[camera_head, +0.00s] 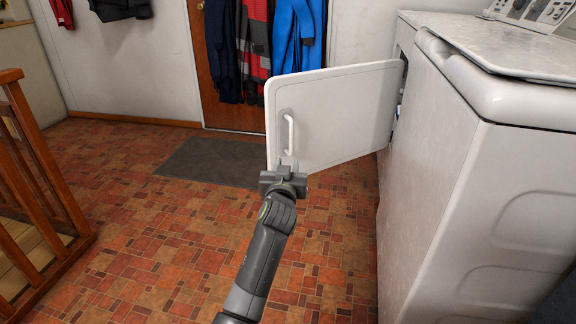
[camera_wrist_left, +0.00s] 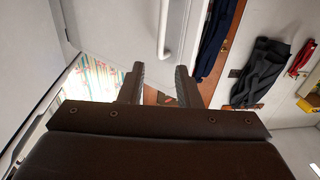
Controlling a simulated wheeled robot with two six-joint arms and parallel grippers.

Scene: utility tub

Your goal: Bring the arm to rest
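My left gripper (camera_head: 284,167) is in the middle of the head view, in front of the lower part of an open white door (camera_head: 345,110). Its two fingers stand apart with nothing between them in the left wrist view (camera_wrist_left: 160,82). The door's white bar handle (camera_head: 289,134) is just above the fingers in the head view. The handle also shows beyond the fingers in the left wrist view (camera_wrist_left: 165,28). Whether the gripper touches the door is unclear. My right gripper is not in view.
The white appliance (camera_head: 470,180) fills the right side, with the door swung out from it. A wooden railing (camera_head: 40,170) stands at the left. A grey mat (camera_head: 212,161) lies before the brown door with hanging coats (camera_head: 255,45). The tiled floor (camera_head: 150,240) at left is clear.

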